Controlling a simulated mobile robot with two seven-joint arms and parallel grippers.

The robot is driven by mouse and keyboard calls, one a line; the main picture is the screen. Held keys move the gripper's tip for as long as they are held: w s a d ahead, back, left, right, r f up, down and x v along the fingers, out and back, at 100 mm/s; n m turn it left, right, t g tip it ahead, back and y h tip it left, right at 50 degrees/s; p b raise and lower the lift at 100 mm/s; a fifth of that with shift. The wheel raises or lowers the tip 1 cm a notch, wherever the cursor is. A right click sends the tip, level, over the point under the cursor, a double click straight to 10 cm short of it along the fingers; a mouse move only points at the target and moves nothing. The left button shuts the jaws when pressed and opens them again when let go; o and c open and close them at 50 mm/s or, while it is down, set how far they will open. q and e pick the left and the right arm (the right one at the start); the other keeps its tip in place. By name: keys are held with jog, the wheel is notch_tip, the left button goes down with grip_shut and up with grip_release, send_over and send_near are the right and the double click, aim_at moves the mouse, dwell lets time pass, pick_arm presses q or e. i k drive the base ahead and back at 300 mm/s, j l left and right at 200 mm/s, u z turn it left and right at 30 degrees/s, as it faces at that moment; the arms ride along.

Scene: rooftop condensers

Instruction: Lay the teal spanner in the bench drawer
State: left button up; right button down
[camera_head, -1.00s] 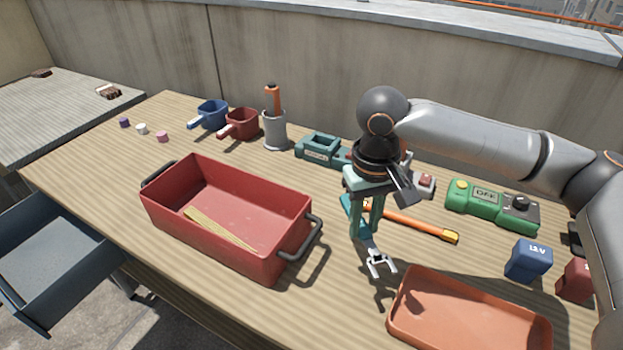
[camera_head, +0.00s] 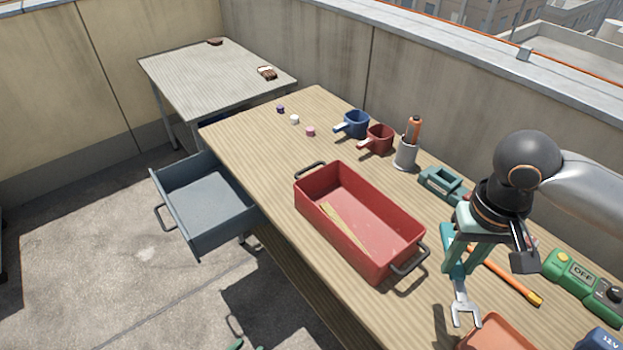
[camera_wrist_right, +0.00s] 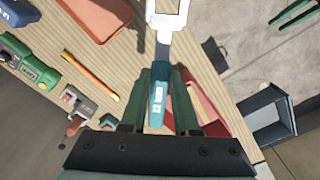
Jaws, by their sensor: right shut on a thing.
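The teal spanner (camera_head: 463,302) has a silver open-ended jaw and a teal handle, marked 22 in the right wrist view (camera_wrist_right: 157,100). My right gripper (camera_head: 456,268) is shut on its handle and holds it above the bench, jaw end pointing down, between the red bin and the orange tray. The bench drawer (camera_head: 207,207) is blue-grey, pulled open at the bench's left side, and looks empty. It also shows in the right wrist view (camera_wrist_right: 267,118). Green fingertips of my left gripper (camera_wrist_right: 290,12) show apart and empty in the right wrist view.
A red bin (camera_head: 392,222) holding yellowish sticks stands between spanner and drawer. An orange tray (camera_head: 492,335) lies in front. Scoops, a grey cup (camera_head: 405,153), an orange-handled tool (camera_head: 512,277) and a green device (camera_head: 583,283) line the back. Floor beside the drawer is clear.

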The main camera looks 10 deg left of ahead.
aim_at(217, 201)
jog(key=j, duration=0.8)
jog(key=i+j+u, duration=0.1)
jog(key=i+j, duration=0.55)
jog(key=j, duration=0.2)
jog(key=i+j+u, duration=0.1)
jog(key=i+j, duration=0.55)
jog(key=j, duration=0.1)
